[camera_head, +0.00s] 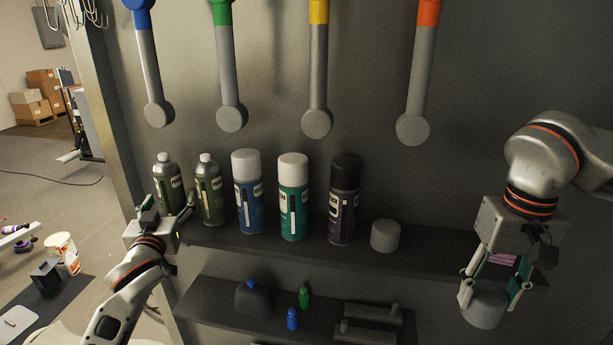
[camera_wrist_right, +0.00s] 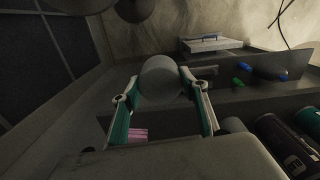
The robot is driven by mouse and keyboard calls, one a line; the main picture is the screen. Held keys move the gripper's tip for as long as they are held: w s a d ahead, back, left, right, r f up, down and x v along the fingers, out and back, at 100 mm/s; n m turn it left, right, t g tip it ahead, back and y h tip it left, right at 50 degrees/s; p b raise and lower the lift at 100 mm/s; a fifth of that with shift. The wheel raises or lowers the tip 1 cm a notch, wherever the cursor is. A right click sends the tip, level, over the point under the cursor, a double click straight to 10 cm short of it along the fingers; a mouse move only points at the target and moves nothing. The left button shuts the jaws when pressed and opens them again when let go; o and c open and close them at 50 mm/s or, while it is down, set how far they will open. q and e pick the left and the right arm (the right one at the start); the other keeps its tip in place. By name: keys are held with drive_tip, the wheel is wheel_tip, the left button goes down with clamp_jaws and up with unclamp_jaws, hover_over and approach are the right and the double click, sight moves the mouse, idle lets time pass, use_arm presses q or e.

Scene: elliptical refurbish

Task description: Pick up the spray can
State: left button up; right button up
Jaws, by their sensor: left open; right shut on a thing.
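My right gripper (camera_head: 493,292) is shut on a plain grey cylinder (camera_head: 484,309), which also shows in the right wrist view (camera_wrist_right: 160,80).
Another grey cylinder (camera_head: 385,236) stands right of the cans. Wrenches with coloured bands hang above. A pink item (camera_head: 503,259) shows behind my right gripper.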

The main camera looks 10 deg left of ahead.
sight(163, 159)
use_arm(q)
drive_tip(key=shift+x, duration=1.35)
use_arm(e)
drive_tip(key=shift+r, duration=0.15)
use_arm(q)
drive_tip(key=c, duration=1.4)
drive_tip(key=shift+o, duration=0.2)
drive_tip(key=shift+r, duration=0.1)
wheel_tip(163, 159, up, 10)
